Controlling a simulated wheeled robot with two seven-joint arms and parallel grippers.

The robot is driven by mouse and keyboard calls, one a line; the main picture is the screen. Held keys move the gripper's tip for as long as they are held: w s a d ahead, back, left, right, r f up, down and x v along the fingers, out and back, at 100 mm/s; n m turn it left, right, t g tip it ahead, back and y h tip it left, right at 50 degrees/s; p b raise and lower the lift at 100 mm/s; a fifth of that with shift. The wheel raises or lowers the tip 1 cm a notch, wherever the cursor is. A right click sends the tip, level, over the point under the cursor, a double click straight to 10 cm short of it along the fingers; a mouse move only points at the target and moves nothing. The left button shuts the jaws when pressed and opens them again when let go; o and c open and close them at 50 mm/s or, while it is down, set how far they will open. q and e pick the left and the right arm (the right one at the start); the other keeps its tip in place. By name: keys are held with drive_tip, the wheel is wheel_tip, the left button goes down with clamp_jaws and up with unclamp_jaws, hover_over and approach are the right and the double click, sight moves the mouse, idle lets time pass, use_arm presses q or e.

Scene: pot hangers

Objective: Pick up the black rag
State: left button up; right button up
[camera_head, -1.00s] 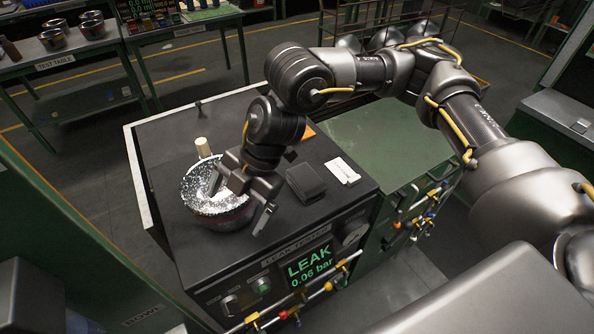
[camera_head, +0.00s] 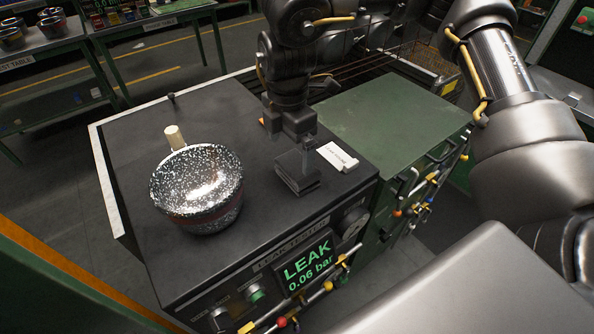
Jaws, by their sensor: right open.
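The black rag (camera_head: 292,187) is a small dark folded pad lying on the black top of the leak tester (camera_head: 240,230), near its front right. My right gripper (camera_head: 306,165) points down at the rag, with its jaws open. A finger reaches down in front of the rag and hides part of it. I cannot tell whether the fingers touch it. My left gripper is out of view.
A black-and-white speckled bowl (camera_head: 200,187) stands left of the rag, with a pale cylindrical peg (camera_head: 174,138) behind it. A white card (camera_head: 338,157) lies right of the rag. A green cabinet top (camera_head: 395,120) is clear at right.

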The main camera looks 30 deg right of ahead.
sight(292, 168)
drive_tip(key=shift+f, duration=1.15)
drive_tip(key=f, duration=0.2)
drive_tip(key=f+p, duration=0.1)
drive_tip(key=f, duration=0.2)
drive_tip(key=shift+s+d, duration=0.1)
drive_tip(key=shift+d, duration=0.1)
drive_tip(key=c, duration=0.7)
drive_tip(key=shift+r, duration=0.6)
drive_tip(key=w+a+r+b, duration=0.2)
drive_tip(key=w+a+r, duration=0.6)
drive_tip(key=a+r, duration=0.3)
drive_tip(key=shift+w+r+b, duration=0.3)
drive_tip(key=shift+r, duration=0.05)
